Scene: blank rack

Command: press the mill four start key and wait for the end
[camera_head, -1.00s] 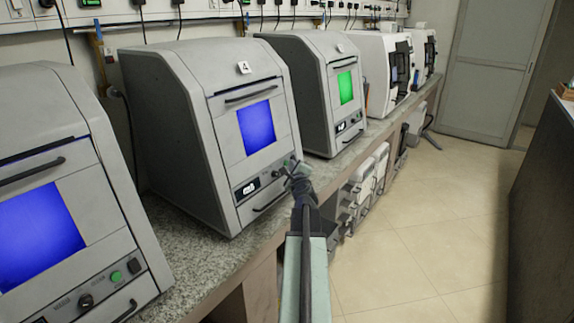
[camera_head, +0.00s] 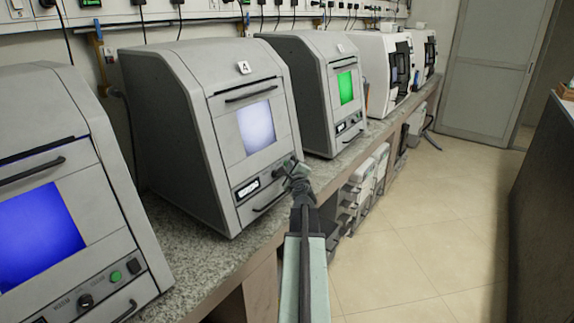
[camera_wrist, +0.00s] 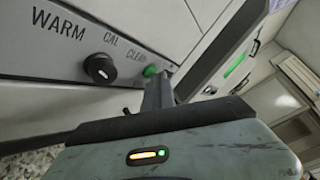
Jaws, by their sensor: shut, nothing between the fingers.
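Mill four (camera_head: 185,130) is the grey machine with a "4" tag (camera_head: 243,67) on its sloped front. Its window (camera_head: 256,127) glows pale white-blue, and the small display (camera_head: 247,188) below shows bright characters too small to read. My gripper (camera_head: 291,172) is shut and empty at the right end of its lower control strip. In the wrist view a green key (camera_wrist: 150,71) sits right of a black knob (camera_wrist: 100,69), beside the word "CLEAN". My shut fingers (camera_wrist: 160,80) overlap the key's right edge; I cannot tell whether they touch it. In the head view the gripper hides the key.
A similar machine with a blue window (camera_head: 40,231) stands at the left, and one with a green window (camera_head: 345,87) stands beyond mill four. White machines (camera_head: 376,70) stand farther along the granite bench (camera_head: 195,245). The tiled floor (camera_head: 430,220) at the right is clear.

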